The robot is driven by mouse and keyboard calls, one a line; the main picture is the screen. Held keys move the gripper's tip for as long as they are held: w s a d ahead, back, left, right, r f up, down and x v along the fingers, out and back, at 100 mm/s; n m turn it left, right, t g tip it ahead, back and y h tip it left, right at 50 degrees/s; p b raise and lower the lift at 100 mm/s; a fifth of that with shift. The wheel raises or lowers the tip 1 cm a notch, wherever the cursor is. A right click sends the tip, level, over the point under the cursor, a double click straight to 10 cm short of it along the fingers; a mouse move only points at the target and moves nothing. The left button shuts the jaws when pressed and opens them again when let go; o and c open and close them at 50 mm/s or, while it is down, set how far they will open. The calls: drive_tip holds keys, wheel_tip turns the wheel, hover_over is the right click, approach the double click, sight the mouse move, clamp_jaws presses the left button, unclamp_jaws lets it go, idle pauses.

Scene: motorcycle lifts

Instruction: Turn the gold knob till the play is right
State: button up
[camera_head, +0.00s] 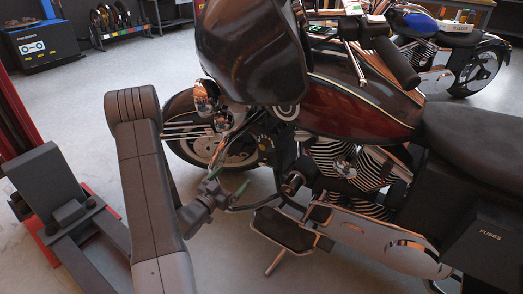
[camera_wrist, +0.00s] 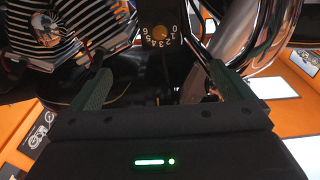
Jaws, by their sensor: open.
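The gold knob (camera_wrist: 159,32) shows in the wrist view at the top middle, on a dark plate with a number scale running from 0 along its lower right side. My gripper (camera_wrist: 160,68) is open, with one green finger on each side below the knob. The fingers are apart from the knob, with nothing between them. In the head view my gripper (camera_head: 228,186) is low beside the front of the dark red motorcycle (camera_head: 345,108). I cannot make out the knob in that view.
A finned engine (camera_wrist: 70,30) is left of the knob and a curved chrome pipe (camera_wrist: 272,35) right of it. In the head view a footboard (camera_head: 284,230) sticks out right of my gripper. A red lift post (camera_head: 18,110) stands at the left.

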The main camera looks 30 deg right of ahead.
drive_tip(key=b+v, duration=0.2)
drive_tip(key=v, duration=0.5)
drive_tip(key=shift+a, duration=0.3)
drive_tip(key=shift+s, duration=0.15)
